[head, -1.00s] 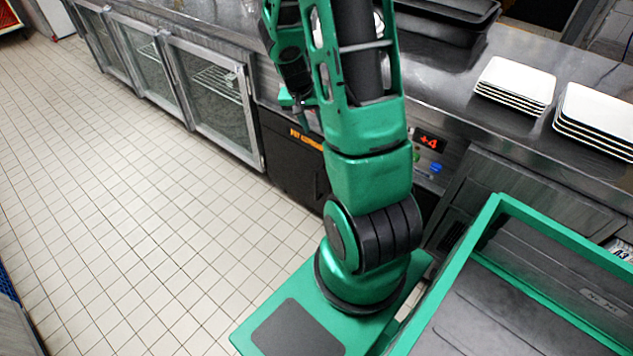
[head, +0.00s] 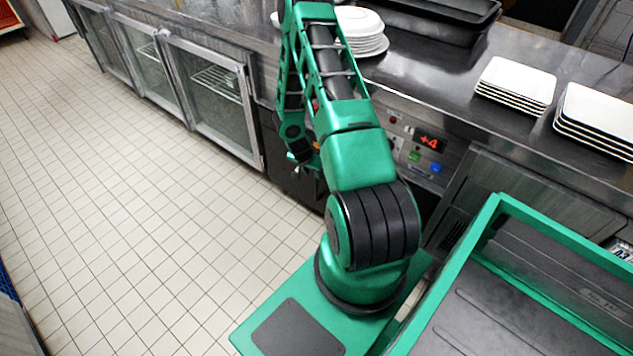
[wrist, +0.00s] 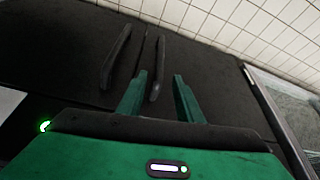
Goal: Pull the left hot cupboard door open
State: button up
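The black hot cupboard shows in the wrist view, which is turned over, with the floor at the top. Its left door (wrist: 212,72) is on the right of that picture, shut against the right door (wrist: 65,50) at a narrow seam. The left door's upright black handle (wrist: 155,82) stands between the two green fingers of my gripper (wrist: 161,77), which are open and apart. I cannot tell whether the fingertips reach past the handle. The other door's handle (wrist: 116,57) lies outside the fingers. In the head view my arm hides most of the cupboard (head: 286,178).
Glass-fronted fridge doors (head: 215,100) stand left of the cupboard. The counter (head: 430,80) above holds round plates (head: 360,30), square plate stacks (head: 515,82) and dark pans (head: 440,20). A control panel with a display (head: 430,142) is right of my arm. The tiled floor (head: 130,200) is clear.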

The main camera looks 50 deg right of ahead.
jog(key=x, duration=1)
jog(key=shift+f, duration=0.1)
jog(key=shift+c, duration=0.4)
